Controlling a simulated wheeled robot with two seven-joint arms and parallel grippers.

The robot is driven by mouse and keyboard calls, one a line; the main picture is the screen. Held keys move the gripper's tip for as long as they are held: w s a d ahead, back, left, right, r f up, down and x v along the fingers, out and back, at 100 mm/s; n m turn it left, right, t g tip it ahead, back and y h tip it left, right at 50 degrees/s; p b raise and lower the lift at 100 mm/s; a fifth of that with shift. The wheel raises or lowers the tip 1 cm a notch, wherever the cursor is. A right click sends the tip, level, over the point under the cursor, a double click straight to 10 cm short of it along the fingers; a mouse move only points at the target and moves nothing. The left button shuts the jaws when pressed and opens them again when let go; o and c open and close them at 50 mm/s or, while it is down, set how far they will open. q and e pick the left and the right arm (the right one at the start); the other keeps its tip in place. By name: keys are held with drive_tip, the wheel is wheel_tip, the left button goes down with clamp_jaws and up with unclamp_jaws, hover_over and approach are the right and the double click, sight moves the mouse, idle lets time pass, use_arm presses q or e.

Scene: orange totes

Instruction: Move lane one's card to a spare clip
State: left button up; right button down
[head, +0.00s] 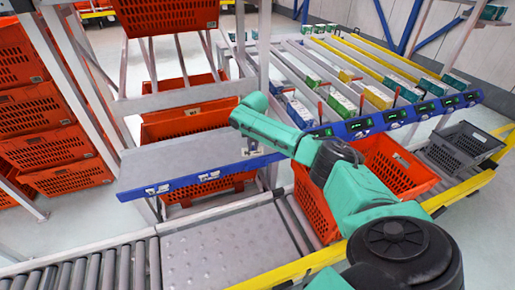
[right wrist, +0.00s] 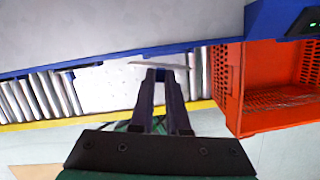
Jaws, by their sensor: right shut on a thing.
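My right gripper (right wrist: 161,78) is shut on a thin pale card (right wrist: 150,66), seen nearly edge-on beyond the fingertips in the right wrist view. The card is held close to a blue rail (right wrist: 110,58); I cannot tell whether it touches. In the head view my right arm reaches left to the end of the blue-edged grey shelf (head: 200,155), and its fingers are mostly hidden. Small white label pieces (head: 158,189) show on that shelf's blue front rail. The lane rail (head: 345,129) carries several green-lit displays. My left gripper is not in view.
Orange totes stand stacked at left (head: 40,125), and another tote (head: 392,168) stands beneath the lane rail. A grey crate (head: 463,147) is at right. Boxes (head: 300,112) lie in the sloping lanes. A roller conveyor (head: 95,270) and metal plate (head: 205,255) run along the front.

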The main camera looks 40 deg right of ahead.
sight(258, 152)
drive_tip(key=d+n, duration=0.2)
drive_tip(key=shift+w+d+f+y, duration=0.1)
drive_tip(key=shift+d+f+y, duration=0.2)
drive_tip(key=shift+f+n, duration=0.1)
drive_tip(key=shift+n, duration=0.2)
drive_tip(key=b+x, duration=0.2)
drive_tip(key=s+b+x, duration=0.1)
drive_tip(key=b, duration=0.1)
drive_tip(key=shift+w+a+f, duration=0.1)
drive_tip(key=shift+a+f, duration=0.1)
drive_tip(key=shift+f, duration=0.3)
drive_tip(key=shift+f+b, duration=0.35)
drive_tip(key=shift+f, duration=0.1)
drive_tip(key=shift+w, duration=0.15)
drive_tip(key=shift+f, duration=0.1)
